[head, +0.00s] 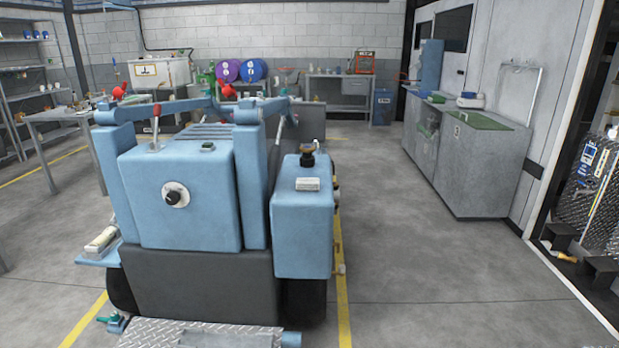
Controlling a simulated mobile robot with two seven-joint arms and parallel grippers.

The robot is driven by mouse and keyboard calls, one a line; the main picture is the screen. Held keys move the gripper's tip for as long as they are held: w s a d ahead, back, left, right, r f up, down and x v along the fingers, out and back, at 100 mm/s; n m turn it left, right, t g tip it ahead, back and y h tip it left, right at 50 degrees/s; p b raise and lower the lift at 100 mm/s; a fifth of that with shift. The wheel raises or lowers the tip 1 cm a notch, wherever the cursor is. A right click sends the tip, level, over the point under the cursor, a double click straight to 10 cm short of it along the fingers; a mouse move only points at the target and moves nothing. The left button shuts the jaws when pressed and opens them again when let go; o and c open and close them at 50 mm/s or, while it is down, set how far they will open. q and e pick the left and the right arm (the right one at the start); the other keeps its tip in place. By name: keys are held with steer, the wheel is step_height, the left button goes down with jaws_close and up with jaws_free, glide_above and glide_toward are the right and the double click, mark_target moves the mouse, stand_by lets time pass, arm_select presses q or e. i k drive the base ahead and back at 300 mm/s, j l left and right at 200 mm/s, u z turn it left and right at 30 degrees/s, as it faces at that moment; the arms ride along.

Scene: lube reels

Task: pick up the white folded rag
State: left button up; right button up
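Neither of my grippers shows in the head view. A small white flat block-like item (308,184) lies on top of the blue side box of the machine, in front of a dark cap; it may be the folded rag, but it is too small to be sure. Another pale, longer item (102,239) rests on a blue ledge at the machine's left side; I cannot tell whether it is cloth. No gripper is seen near either one.
A large blue wheeled machine (180,205) fills the left and centre. A grey cabinet (475,170) stands along the right wall. A grey table (70,113) and shelves (20,72) are at left. Open floor (420,265) lies right of the machine.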

mark_target(302, 184)
steer(key=i+l, duration=0.15)
steer(key=i, duration=0.55)
steer(key=i+l, duration=0.1)
steer(key=i, duration=0.6)
